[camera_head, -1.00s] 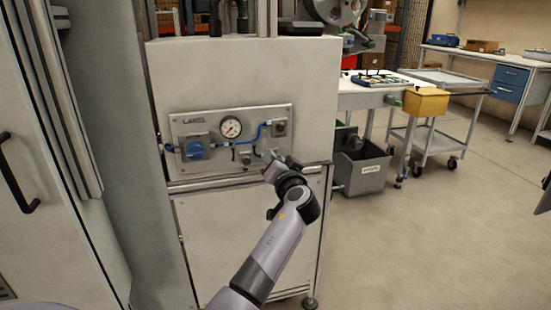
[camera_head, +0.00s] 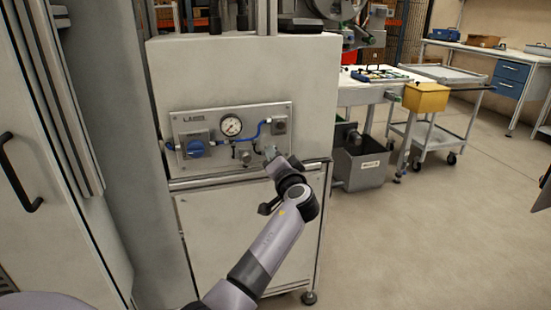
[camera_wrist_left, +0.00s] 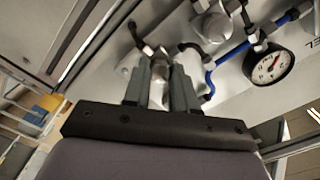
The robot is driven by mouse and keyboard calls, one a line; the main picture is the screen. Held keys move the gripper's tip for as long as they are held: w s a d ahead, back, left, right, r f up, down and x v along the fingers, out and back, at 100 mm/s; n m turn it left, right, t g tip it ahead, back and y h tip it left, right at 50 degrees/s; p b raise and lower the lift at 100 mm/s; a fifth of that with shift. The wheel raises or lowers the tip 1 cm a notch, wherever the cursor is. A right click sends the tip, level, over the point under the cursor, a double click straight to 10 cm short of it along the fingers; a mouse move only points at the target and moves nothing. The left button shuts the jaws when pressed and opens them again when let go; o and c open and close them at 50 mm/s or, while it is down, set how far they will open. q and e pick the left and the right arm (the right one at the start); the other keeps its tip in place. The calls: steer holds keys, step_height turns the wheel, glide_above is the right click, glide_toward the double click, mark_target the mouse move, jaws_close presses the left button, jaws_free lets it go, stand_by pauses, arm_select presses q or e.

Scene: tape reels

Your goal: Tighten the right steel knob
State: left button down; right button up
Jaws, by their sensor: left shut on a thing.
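The grey valve panel (camera_head: 185,122) is on the front of the pale machine cabinet. In the left wrist view, the fingers of my left gripper (camera_wrist_left: 160,82) are closed around a steel knob (camera_wrist_left: 158,92), one finger on each side. In the head view my left gripper (camera_head: 268,158) is at the panel's lower right and mostly hides that knob. Another steel fitting (camera_head: 246,157) shows just left of it; a round grey fitting also shows above the fingers in the wrist view (camera_wrist_left: 213,27). My right gripper is not in view.
A grey bin (camera_head: 362,168) stands to the right, with open floor beyond.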

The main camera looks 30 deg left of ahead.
arm_select(q)
steer(key=c, duration=1)
jaws_free()
steer(key=shift+f, duration=0.1)
steer(key=shift+o, duration=0.5)
steer(key=shift+s, duration=0.1)
steer(key=v, duration=0.7)
steer(key=shift+d, duration=0.1)
